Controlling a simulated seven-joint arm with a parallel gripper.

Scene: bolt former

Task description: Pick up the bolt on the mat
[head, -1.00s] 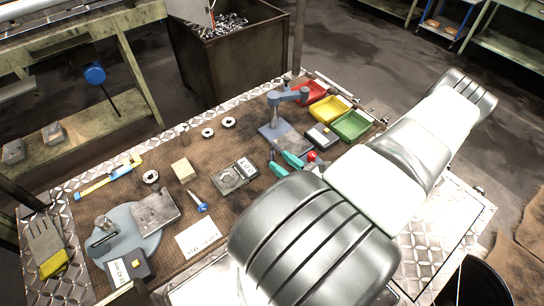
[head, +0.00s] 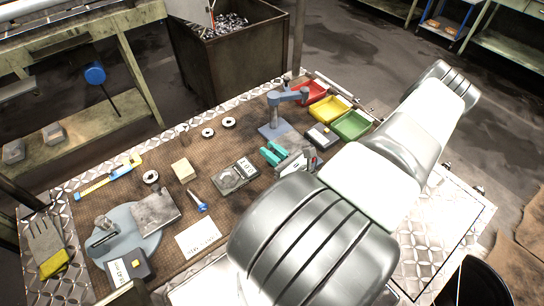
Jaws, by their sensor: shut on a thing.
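My gripper (head: 272,154) has teal fingers, close together low over the mat (head: 232,205), just left of my arm's end and in front of the small grey-blue stand. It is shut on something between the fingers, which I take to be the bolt. The bolt itself is hidden by the fingers, so I cannot tell its tilt or whether it still touches the mat.
A grey stand (head: 275,112) rises close behind the gripper. Red (head: 311,92), yellow (head: 330,108) and green (head: 352,125) bins lie behind right. A gauge block (head: 235,176), blue-handled tool (head: 198,200) and white card (head: 198,236) lie left.

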